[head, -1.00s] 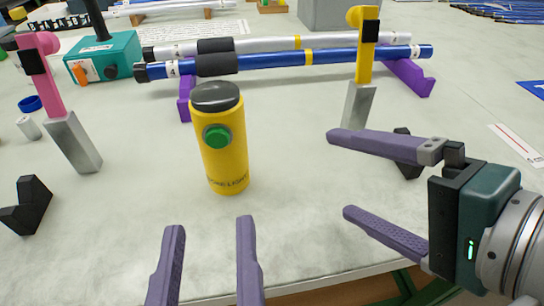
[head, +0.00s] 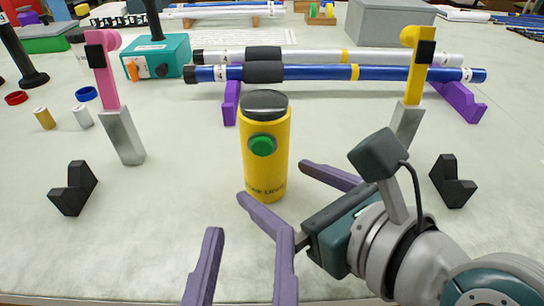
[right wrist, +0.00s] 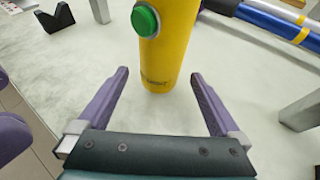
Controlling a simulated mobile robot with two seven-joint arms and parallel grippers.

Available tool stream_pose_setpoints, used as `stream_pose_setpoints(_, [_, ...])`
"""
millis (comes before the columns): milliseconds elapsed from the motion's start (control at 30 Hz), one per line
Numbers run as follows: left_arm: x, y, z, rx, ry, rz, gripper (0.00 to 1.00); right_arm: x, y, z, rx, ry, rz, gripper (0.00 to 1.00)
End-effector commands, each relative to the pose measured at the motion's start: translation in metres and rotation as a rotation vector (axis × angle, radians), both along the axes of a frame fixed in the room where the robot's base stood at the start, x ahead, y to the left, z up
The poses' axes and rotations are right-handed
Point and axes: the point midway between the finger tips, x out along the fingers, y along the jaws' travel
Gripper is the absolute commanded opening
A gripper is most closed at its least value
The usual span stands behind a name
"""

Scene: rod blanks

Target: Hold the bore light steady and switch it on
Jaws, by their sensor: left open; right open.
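The bore light (head: 266,170) is a yellow upright cylinder with a dark cap and a green button (head: 262,145) on its side. It stands on the table in the middle of the head view. My right gripper (head: 271,181) is open, its fingertips to either side of the light's lower part. In the right wrist view, the light (right wrist: 165,55) rises between the open fingers (right wrist: 160,73), with gaps showing on both sides. The green button (right wrist: 146,20) faces left there. My left gripper (head: 244,258) is open and empty in front of the light, apart from it.
A pink-topped post (head: 113,95) and a yellow-topped post (head: 414,90) stand left and right. Blue (head: 320,73) and white rods lie on purple supports (head: 460,102) behind. Black V-blocks (head: 73,188) (head: 452,181) sit at both sides. The table's front left is clear.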

Motion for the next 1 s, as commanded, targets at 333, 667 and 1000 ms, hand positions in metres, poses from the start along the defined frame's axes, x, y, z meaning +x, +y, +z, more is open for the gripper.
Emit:
stream_pose_setpoints(333, [0.0, 0.0, 0.0, 0.0, 0.0, 0.0, 0.5, 0.03, 0.02, -0.015, -0.002, -0.001, 0.001, 1.0])
stream_pose_setpoints(667, [0.0, 0.0, 0.0, 0.0, 0.0, 0.0, 0.5, 0.033, 0.022, -0.016, -0.002, -0.001, 0.0, 1.0])
stream_pose_setpoints(1000, [0.0, 0.0, 0.0, 0.0, 0.0, 0.0, 0.5, 0.033, 0.022, -0.016, -0.002, -0.002, 0.001, 0.65])
